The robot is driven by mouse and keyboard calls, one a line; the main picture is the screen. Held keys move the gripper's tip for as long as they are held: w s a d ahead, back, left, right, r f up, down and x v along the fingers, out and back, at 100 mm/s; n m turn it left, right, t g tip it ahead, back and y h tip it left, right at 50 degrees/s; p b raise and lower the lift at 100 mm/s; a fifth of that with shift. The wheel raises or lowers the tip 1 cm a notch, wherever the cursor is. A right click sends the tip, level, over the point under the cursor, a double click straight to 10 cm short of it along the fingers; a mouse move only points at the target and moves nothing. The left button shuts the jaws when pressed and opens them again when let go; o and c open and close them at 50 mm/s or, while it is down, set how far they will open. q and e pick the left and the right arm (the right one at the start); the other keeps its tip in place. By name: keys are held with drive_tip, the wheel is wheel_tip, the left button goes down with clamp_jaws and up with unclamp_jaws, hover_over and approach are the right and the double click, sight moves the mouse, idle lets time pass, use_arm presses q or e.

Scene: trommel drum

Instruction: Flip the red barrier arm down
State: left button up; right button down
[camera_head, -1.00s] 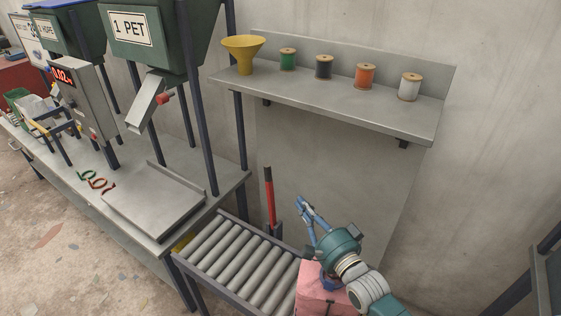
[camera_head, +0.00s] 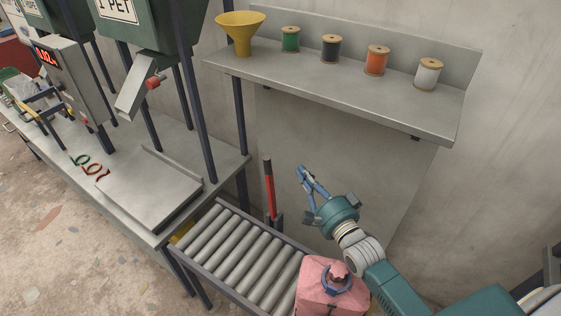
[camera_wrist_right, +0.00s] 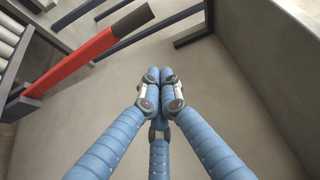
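The red barrier arm (camera_head: 270,192) with a dark tip stands upright at the far side of the roller conveyor. In the right wrist view the barrier arm (camera_wrist_right: 75,62) runs along the upper left. My right gripper (camera_head: 302,170) is just right of the barrier arm's upper part and apart from it. In the right wrist view my right gripper (camera_wrist_right: 160,76) has its blue fingertips together with nothing between them. My left gripper is not in view.
The roller conveyor (camera_head: 232,240) carries a pink bag-like object (camera_head: 330,290) at its near right end. A grey shelf (camera_head: 330,95) with a yellow funnel (camera_head: 240,32) and several spools is above. A metal table (camera_head: 150,195) stands left. Bare wall lies behind the gripper.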

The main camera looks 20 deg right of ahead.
drive_tip(key=w+a+p, duration=0.1)
drive_tip(key=w+p, duration=0.1)
drive_tip(key=w, duration=0.7)
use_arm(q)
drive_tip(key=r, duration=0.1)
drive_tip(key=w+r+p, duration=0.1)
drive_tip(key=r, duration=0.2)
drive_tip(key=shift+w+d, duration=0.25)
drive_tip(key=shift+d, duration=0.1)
use_arm(e)
drive_tip(key=s+a, duration=0.2)
drive_tip(key=a, duration=0.1)
drive_tip(key=shift+s+a, duration=0.1)
drive_tip(key=shift+a, duration=0.2)
